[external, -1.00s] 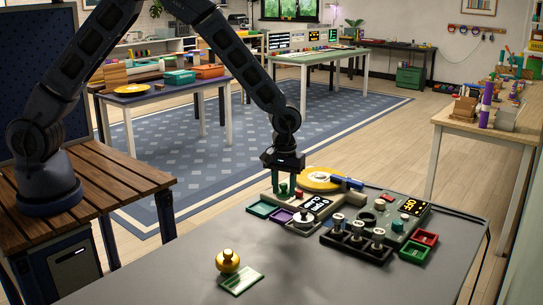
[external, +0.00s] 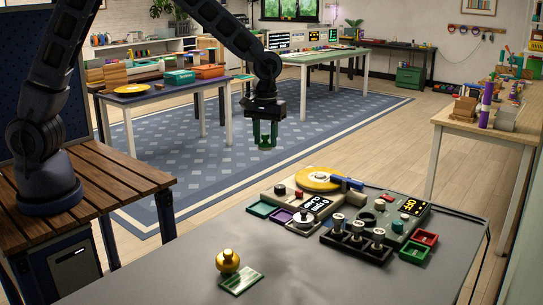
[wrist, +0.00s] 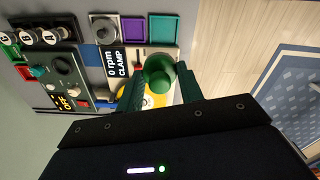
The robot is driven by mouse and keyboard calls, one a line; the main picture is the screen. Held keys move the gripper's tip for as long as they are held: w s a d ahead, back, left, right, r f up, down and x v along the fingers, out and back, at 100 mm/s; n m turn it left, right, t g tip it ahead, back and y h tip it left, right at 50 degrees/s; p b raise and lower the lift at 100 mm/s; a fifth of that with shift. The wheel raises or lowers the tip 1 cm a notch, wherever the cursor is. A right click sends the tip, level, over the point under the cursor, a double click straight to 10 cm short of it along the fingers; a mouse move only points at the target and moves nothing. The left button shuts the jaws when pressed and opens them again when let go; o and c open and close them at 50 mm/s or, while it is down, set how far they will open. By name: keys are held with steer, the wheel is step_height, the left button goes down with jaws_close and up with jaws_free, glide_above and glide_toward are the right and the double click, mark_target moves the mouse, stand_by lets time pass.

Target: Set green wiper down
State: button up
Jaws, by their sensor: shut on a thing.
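The green wiper (wrist: 157,73) is a rounded green piece, seen between my gripper's fingers in the wrist view. My gripper (external: 265,146) is shut on it and holds it in the air, over the rug side beyond the grey table (external: 190,270) in the external view. The wiper is small and hard to separate from the green fingers there. The spinner device with a yellow disc (external: 319,179) and a "0 rpm CLAMP" display (external: 314,205) stands on the table, below and to the right of my gripper. The wiper is apart from it.
Green (external: 261,209) and purple (external: 281,215) trays sit at the device's front. A dark rack with several knobbed pieces (external: 355,248), an "OFF" panel (external: 413,207) and red tray (external: 425,238) stand right. A gold-knobbed piece (external: 228,262) stands near the front; the table's left front is clear.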

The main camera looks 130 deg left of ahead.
glide_above(263, 209)
step_height(263, 209, down, 15)
steer(key=shift+s+a, duration=0.1)
steer(key=shift+f, duration=2.5)
steer(key=shift+f, duration=0.15)
steer(key=o, duration=1)
